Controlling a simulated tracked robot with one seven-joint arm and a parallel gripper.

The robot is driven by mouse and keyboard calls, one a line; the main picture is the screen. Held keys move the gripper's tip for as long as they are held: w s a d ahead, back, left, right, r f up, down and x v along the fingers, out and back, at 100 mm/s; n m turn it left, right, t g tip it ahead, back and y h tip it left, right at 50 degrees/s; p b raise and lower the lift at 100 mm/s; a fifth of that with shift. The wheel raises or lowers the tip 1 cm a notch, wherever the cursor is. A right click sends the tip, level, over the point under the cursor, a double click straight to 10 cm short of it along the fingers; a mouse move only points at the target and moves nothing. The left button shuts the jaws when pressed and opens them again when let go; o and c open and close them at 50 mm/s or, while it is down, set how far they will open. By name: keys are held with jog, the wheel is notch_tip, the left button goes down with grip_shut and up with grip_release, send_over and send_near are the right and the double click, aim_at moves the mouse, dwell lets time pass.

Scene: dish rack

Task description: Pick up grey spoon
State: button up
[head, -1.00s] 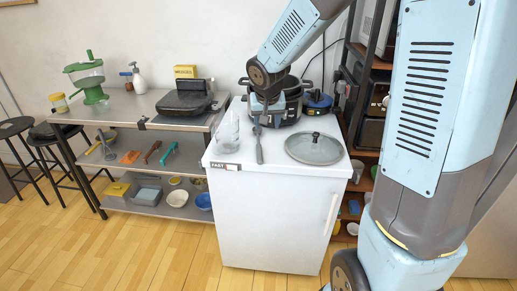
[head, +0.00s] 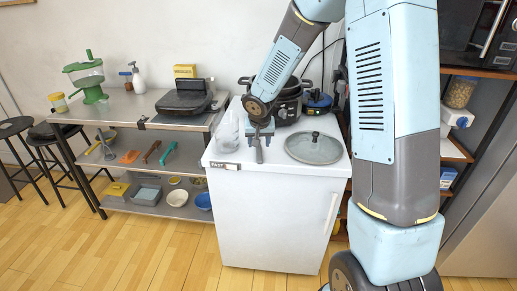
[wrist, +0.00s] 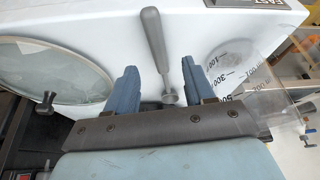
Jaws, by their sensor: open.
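The grey spoon (wrist: 154,38) lies on the white top of the cabinet (head: 226,160). In the head view only the end of its handle (head: 259,154) shows below my gripper (head: 260,132), which hides the rest. In the wrist view my gripper (wrist: 159,66) is open, with its blue fingers on either side of the spoon. The spoon passes through the gap, its handle pointing away beyond the fingertips. No finger visibly touches it. The gripper body hides part of the spoon's other end.
A glass lid (head: 314,148) lies right of the spoon, and a clear measuring jug (head: 228,134) stands close on its left. A dark pot (head: 290,103) stands behind my gripper.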

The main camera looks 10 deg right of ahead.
aim_at(259, 152)
jog(key=shift+x, duration=2.7)
jog(key=shift+s+d, duration=0.1)
jog(key=shift+c, duration=0.4)
jog(key=shift+f, duration=0.1)
grip_shut()
